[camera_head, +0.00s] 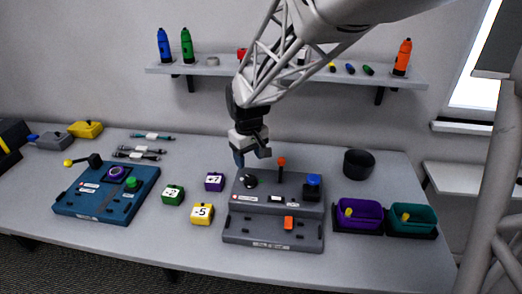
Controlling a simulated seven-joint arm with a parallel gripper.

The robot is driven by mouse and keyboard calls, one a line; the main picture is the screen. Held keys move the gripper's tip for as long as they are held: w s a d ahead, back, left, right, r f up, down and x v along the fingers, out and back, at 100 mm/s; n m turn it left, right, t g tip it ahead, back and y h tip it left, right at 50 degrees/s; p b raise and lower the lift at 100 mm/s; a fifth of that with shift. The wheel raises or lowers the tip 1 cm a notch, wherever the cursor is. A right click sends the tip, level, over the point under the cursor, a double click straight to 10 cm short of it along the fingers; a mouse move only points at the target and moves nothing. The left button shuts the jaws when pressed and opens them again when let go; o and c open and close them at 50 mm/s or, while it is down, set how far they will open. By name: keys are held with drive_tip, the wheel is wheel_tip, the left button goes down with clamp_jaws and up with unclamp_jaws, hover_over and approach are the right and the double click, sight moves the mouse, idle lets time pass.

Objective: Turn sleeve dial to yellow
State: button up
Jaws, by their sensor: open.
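A grey two-step console (272,222) stands right of centre on the table. A small dark round knob with a light mark, perhaps the sleeve dial (250,181), sits at its upper left. Its setting is too small to read. My gripper (252,160) is open and empty, pointing down just above and behind this knob, apparently apart from it. The console also bears an orange-topped lever (281,162), a blue knob (313,180) and an orange switch (288,223). No yellow mark is clear around the knob.
A blue console (83,202) with a purple ring (116,173) stands left. Purple (214,181), green (173,194) and yellow (202,213) blocks lie between the consoles. A black cup (358,164), purple bin (357,214) and teal bin (411,219) stand right. A shelf (220,69) hangs behind.

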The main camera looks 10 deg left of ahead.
sight(250, 177)
drive_tip(key=shift+f, duration=0.1)
drive_tip(key=shift+f, duration=3.8)
drive_tip(key=shift+c, duration=0.4)
drive_tip(key=c, duration=0.8)
drive_tip(key=shift+c, duration=0.2)
